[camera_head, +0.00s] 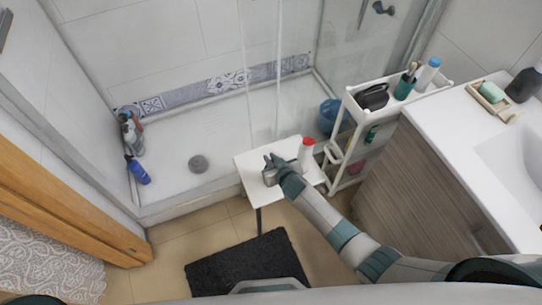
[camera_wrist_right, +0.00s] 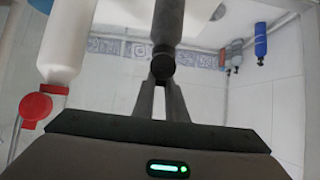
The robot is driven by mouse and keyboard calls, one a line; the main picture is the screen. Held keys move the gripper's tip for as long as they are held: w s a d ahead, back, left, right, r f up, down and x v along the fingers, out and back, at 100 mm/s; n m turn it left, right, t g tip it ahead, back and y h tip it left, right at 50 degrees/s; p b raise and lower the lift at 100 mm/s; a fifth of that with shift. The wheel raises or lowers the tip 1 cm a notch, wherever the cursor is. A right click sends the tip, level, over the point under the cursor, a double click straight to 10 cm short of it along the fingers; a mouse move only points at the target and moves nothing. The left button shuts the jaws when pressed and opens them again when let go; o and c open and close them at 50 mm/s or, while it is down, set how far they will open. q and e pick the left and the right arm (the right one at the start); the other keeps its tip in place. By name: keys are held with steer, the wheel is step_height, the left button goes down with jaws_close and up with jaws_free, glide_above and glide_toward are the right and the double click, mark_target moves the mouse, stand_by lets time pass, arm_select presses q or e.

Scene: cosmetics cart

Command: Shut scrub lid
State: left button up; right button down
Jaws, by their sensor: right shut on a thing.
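The scrub looks to be the white bottle (camera_head: 305,155) with a red cap, upright on the small white table (camera_head: 250,160). It also shows upside down at the left of the right wrist view (camera_wrist_right: 68,45), where a round red lid (camera_wrist_right: 37,107) sticks out beside the red neck, apparently open. My right gripper (camera_head: 270,163) is over the table, left of the bottle and apart from it. In the wrist view its fingers are closed on a dark grey, rod-like thing (camera_wrist_right: 168,25); I cannot tell what it is. My left gripper is not in view.
A white cart (camera_head: 345,125) with a green cup (camera_head: 404,88) and a white, blue-capped bottle (camera_head: 428,73) stands right of the table. The sink counter (camera_head: 445,115) is further right. Bottles stand in the shower's left corner. A dark mat (camera_head: 245,265) lies in front.

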steer(key=shift+s+d+f, duration=0.1)
steer(key=shift+s+f, duration=0.05)
steer(key=shift+f, duration=0.15)
stand_by(0.4)
steer(key=c, duration=1.7)
jaws_free()
steer(key=shift+r+p, duration=0.2)
steer(key=shift+p, duration=0.1)
steer(key=shift+s+r, duration=0.15)
steer(key=shift+r, duration=0.1)
steer(key=v, duration=1.6)
steer(key=shift+s+d+r, duration=0.1)
steer(key=shift+s+r, duration=0.05)
steer(key=shift+r, duration=0.1)
